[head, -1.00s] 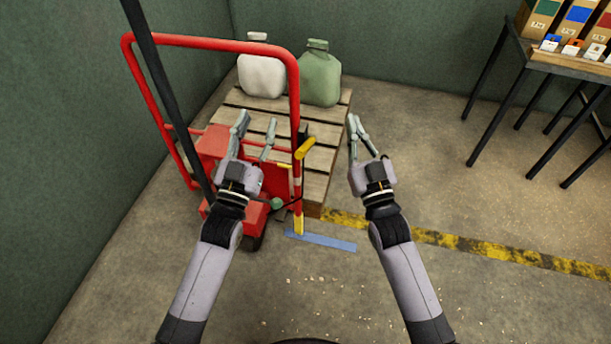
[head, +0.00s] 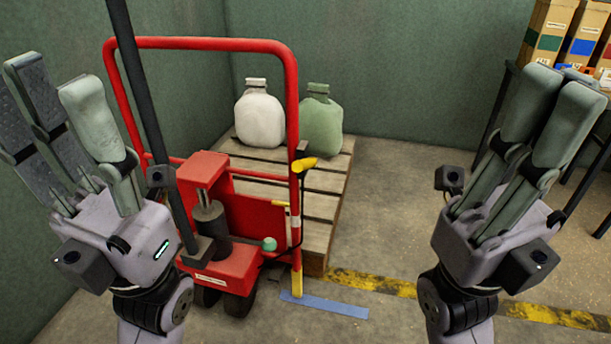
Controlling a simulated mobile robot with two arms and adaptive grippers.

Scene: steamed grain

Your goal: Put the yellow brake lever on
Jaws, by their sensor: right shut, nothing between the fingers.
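A wooden pallet (head: 318,206) stands behind the frame with a white jug (head: 260,120) and a green jug (head: 321,128). A blue floor strip (head: 335,307) and yellow-black tape (head: 372,283) lie in front. A table with boxes (head: 551,28) is at the right.

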